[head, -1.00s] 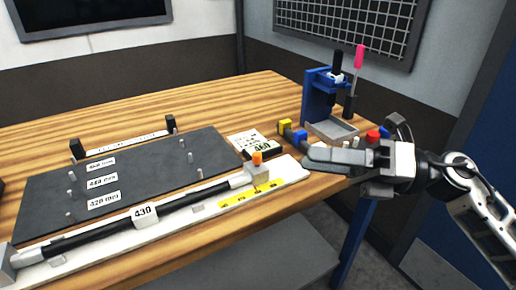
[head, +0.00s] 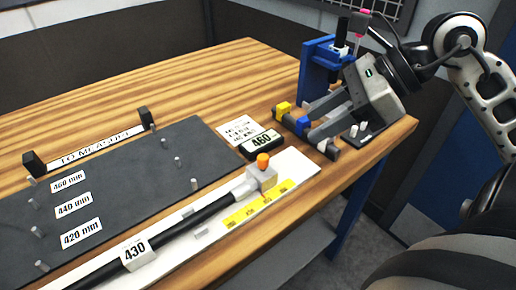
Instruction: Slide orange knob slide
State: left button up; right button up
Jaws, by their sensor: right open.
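The orange knob (head: 263,160) stands on a light grey slide block (head: 262,178) at the right end of the long white base (head: 190,232). A black rod (head: 195,218) labelled 430 runs from the block toward the lower left. A yellow scale strip (head: 258,204) lies on the base beside the block. My right gripper (head: 309,122) is open and comes down from the upper right, to the right of the knob and apart from it. Its fingertips are close to a blue block; whether they touch it is unclear. My left gripper is out of view.
A row of yellow, blue (head: 303,126) and dark blocks lies right of the knob. A black 460 display (head: 262,143) and a white card (head: 240,130) lie behind it. A dark pegged board (head: 120,190) fills the left. A blue press (head: 318,65) stands at the back right.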

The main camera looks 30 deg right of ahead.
aim_at(264, 157)
jog(key=x, duration=1)
jog(key=shift+a+f, duration=0.2)
jog(key=shift+f, duration=0.05)
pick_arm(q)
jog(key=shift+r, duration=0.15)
pick_arm(e)
jog(key=shift+x, duration=1.35)
